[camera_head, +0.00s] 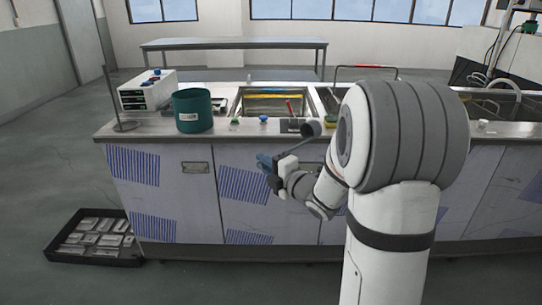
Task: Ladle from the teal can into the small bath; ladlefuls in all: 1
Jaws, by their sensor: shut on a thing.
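The teal can (192,112) stands upright on the steel counter, left of the basins, with a pale label on its front. Its contents are hidden by its wall. The small bath (240,104) appears to be the rectangular basin just right of the can; a yellow bar and a red item show in it. My gripper (268,165) is in front of the cabinet doors, below the counter edge. It is shut on the ladle, whose grey cup (311,129) shows to the upper right at the counter's front edge. Whether the cup holds liquid cannot be seen.
A white control box (147,90) and a thin stand (113,105) are left of the can. Green and blue knobs (263,119) line the counter front. More basins lie right, partly behind my arm. A black tray of metal pieces (95,238) is on the floor.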

